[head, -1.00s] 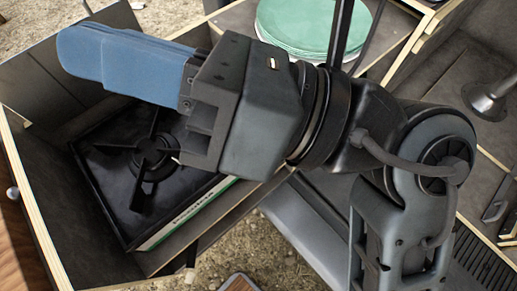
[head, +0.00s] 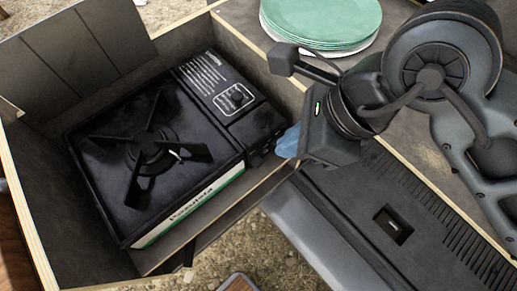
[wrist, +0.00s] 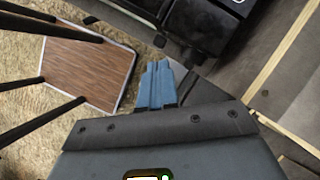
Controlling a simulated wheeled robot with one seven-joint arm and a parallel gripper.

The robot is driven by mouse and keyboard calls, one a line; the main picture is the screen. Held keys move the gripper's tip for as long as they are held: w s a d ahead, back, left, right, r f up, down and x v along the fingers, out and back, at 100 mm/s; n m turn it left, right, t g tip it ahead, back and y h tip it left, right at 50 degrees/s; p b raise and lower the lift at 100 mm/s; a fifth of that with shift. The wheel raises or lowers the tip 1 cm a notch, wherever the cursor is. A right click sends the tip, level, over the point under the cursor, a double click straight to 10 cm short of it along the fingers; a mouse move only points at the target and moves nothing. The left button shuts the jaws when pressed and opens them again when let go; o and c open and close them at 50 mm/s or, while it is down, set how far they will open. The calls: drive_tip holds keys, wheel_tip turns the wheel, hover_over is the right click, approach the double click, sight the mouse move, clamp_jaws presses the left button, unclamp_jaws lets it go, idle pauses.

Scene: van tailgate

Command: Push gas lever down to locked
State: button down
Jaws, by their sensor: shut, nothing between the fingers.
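The black camping stove (head: 110,165) sits in a wooden box drawer in the head view. Its control end, with a labelled panel (head: 232,98), is towards my gripper. My gripper (head: 282,143), with blue fingers, is shut and empty and points down beside the stove's front right corner. In the wrist view my gripper (wrist: 157,68) is just below the stove's dark front (wrist: 200,22). A small dark part (wrist: 190,57) of the stove front lies right beside the fingers. I cannot tell whether it is the lever or the knob, nor whether the fingers touch it.
Green plates (head: 322,18) are stacked behind. A wooden-topped table (wrist: 85,65) stands lower on the left in the wrist view, over gravelly ground.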

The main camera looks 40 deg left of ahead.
sight(264, 163)
drive_tip(key=shift+b+x, duration=0.8)
drive_tip(key=shift+x, duration=2.7)
wheel_tip(264, 163, down, 2)
drive_tip(key=shift+f+b, duration=0.1)
drive_tip(key=shift+b, duration=1.05)
drive_tip(key=shift+r+p, duration=0.3)
drive_tip(key=shift+r, duration=0.05)
drive_tip(key=shift+w+d+r+b, duration=0.3)
drive_tip(key=shift+w+d+b, duration=0.1)
drive_tip(key=shift+d, duration=0.2)
drive_tip(key=shift+w+d+r+b, duration=0.25)
drive_tip(key=shift+w+d+b, duration=0.15)
drive_tip(key=shift+d, duration=0.2)
